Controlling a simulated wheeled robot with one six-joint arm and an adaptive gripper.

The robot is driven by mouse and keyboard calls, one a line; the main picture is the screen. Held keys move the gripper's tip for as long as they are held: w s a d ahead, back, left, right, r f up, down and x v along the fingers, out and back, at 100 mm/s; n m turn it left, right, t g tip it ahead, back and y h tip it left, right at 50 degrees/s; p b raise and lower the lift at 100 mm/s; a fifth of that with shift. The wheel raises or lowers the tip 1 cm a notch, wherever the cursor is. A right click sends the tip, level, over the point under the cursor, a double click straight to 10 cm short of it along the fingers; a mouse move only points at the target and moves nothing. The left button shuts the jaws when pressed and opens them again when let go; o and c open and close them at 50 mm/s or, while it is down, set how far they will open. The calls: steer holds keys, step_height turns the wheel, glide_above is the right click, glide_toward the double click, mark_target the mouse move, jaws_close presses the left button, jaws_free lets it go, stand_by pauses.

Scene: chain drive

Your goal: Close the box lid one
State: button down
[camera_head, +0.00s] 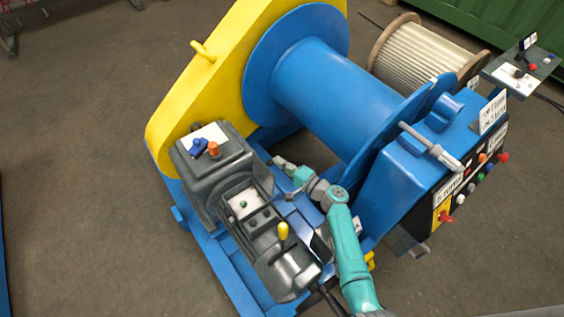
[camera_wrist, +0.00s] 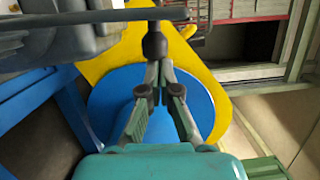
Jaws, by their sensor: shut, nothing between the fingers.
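I cannot make out for certain which part is box lid one. A dark grey box (camera_head: 205,165) with a white top plate, a blue knob and an orange knob stands on the blue frame. In front of it is a lower grey housing (camera_head: 290,262) with a white panel (camera_head: 243,204) and a yellow-topped lever (camera_head: 283,232). My gripper (camera_head: 280,161) is just right of the grey box, near the blue drum. In the wrist view my gripper (camera_wrist: 157,65) is shut, its fingers meeting by a dark rounded part (camera_wrist: 154,40); whether they touch it is unclear.
The large blue drum (camera_head: 340,90) and yellow guard (camera_head: 215,70) stand behind. A blue control cabinet (camera_head: 405,175) with several buttons is right of my arm. A cable reel (camera_head: 420,55) stands at the back right. A dark rod (camera_wrist: 80,17) crosses the wrist view's top. Floor at left is clear.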

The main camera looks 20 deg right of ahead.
steer(key=s+a+n+g+h, duration=0.1)
steer(key=s+a+n, duration=0.2)
steer(key=a+n, duration=0.5)
steer(key=shift+s+a+r+h, duration=0.4)
steer(key=shift+a+r, duration=0.05)
steer(key=shift+a, duration=1.35)
steer(key=shift+r, duration=0.1)
